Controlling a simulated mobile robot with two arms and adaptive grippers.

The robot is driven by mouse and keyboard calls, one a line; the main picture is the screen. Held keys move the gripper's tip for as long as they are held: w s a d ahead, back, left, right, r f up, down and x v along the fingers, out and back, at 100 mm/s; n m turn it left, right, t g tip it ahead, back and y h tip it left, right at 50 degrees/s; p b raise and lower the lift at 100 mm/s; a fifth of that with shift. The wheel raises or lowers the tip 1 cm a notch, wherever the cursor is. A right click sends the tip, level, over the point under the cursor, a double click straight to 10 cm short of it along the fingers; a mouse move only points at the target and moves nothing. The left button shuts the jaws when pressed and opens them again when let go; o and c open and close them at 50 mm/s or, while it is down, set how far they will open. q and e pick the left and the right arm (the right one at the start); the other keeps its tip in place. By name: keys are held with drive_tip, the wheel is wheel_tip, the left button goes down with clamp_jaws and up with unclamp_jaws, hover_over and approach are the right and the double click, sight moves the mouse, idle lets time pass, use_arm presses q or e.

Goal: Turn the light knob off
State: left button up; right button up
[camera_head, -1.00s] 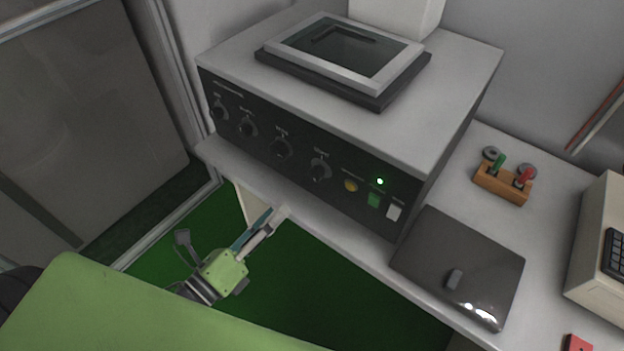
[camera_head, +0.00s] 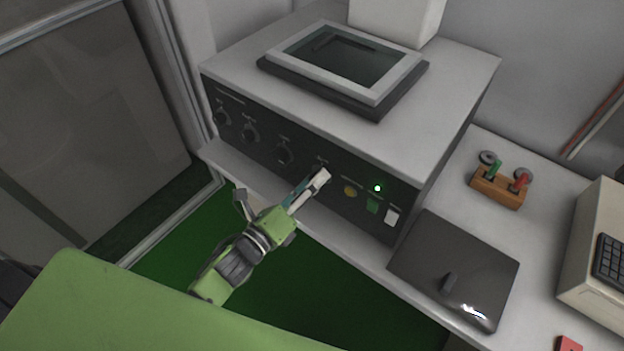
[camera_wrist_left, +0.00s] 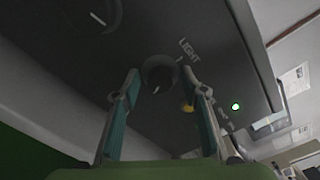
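The light knob (camera_wrist_left: 158,75) is a round black dial on the black front panel (camera_head: 300,170) of the grey machine, with the word LIGHT beside it in the left wrist view. My left gripper (camera_head: 318,178) is at the panel and hides that knob in the head view. In the left wrist view the two teal-padded fingers of my left gripper (camera_wrist_left: 160,78) are spread, with the knob between and just beyond their tips. I cannot tell whether they touch it. A green lamp (camera_head: 377,188) on the panel is lit. My right gripper is not in view.
More black knobs, such as one (camera_head: 285,152), sit to the left on the panel. A yellow button (camera_head: 350,191), a green button (camera_head: 373,205) and a white switch (camera_head: 392,216) sit to the right. A grey ledge (camera_head: 335,232) runs below. A dark lidded panel (camera_head: 455,262) lies further right.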

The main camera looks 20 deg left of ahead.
use_arm(q)
drive_tip(key=shift+w, duration=0.1)
drive_tip(key=c, duration=1.1)
drive_tip(key=shift+c, duration=0.2)
